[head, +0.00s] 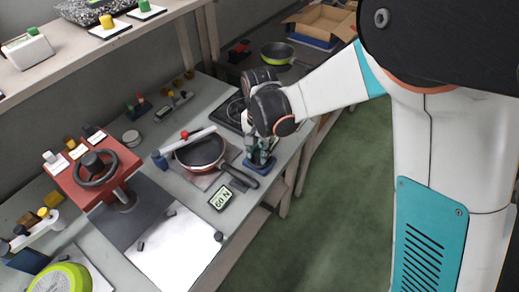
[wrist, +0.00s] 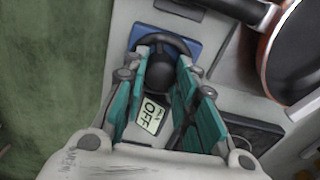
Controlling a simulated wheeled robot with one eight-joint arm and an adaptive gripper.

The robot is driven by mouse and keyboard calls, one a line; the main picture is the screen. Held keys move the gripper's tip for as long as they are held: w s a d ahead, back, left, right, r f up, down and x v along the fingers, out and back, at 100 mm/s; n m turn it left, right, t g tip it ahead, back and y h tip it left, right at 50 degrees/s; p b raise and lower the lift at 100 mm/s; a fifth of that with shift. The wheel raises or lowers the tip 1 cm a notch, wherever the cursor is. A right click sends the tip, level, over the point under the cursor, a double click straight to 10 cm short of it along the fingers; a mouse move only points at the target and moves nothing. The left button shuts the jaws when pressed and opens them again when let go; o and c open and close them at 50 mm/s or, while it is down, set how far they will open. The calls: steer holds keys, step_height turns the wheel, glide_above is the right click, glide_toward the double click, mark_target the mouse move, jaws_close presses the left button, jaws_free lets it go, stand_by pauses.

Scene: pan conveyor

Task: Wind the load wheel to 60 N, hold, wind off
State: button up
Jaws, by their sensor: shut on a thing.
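My gripper (wrist: 160,80) is shut on the black knob (wrist: 160,71) at the middle of a dark wheel (wrist: 178,42), its teal fingers on either side. The wheel stands on a blue base (wrist: 140,33) at the bench's front edge; in the head view the base (head: 262,167) shows under my gripper (head: 260,152), which hides most of the wheel. A small plate (wrist: 151,115) beside the wheel reads OFF, with small marks too tiny to read. A separate plate (head: 220,198) in the head view reads 60 N. I cannot tell the wheel's angle.
A red stand with a black handwheel (head: 95,168) stands further left. A white sheet (head: 175,250) lies in front. Green floor (head: 335,210) is clear at right.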

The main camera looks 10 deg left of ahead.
steer(key=n, duration=1.2)
steer(key=shift+n, duration=0.4)
steer(key=n, duration=1.2)
steer(key=shift+n, duration=0.3)
steer(key=o, duration=1.1)
